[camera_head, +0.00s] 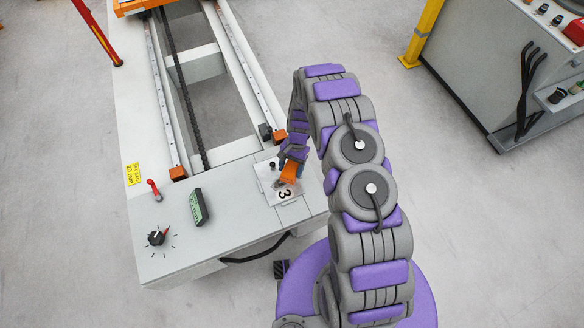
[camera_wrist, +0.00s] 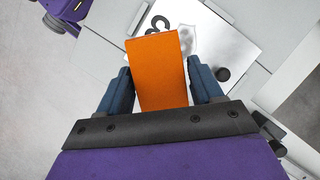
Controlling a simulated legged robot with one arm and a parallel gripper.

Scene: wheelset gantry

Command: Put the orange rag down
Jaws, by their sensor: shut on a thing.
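The orange rag (camera_wrist: 157,72) shows as an orange block-like shape between the two blue fingers of my gripper (camera_wrist: 160,85) in the wrist view. In the head view the orange rag (camera_head: 289,171) is at the end of my arm, over the plate marked 3 (camera_head: 284,193) on the gantry's near right corner. My gripper (camera_head: 292,158) is shut on the rag. The plate also shows beyond the rag in the wrist view (camera_wrist: 205,42). I cannot tell whether the rag touches the plate.
The pale gantry bed (camera_head: 235,225) carries two long rails, a dark knob (camera_head: 156,238), a red lever (camera_head: 153,188) and a green display (camera_head: 198,207). A dark knob (camera_wrist: 223,74) sits on the plate. A grey cabinet (camera_head: 490,75) and yellow post (camera_head: 422,33) stand at right.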

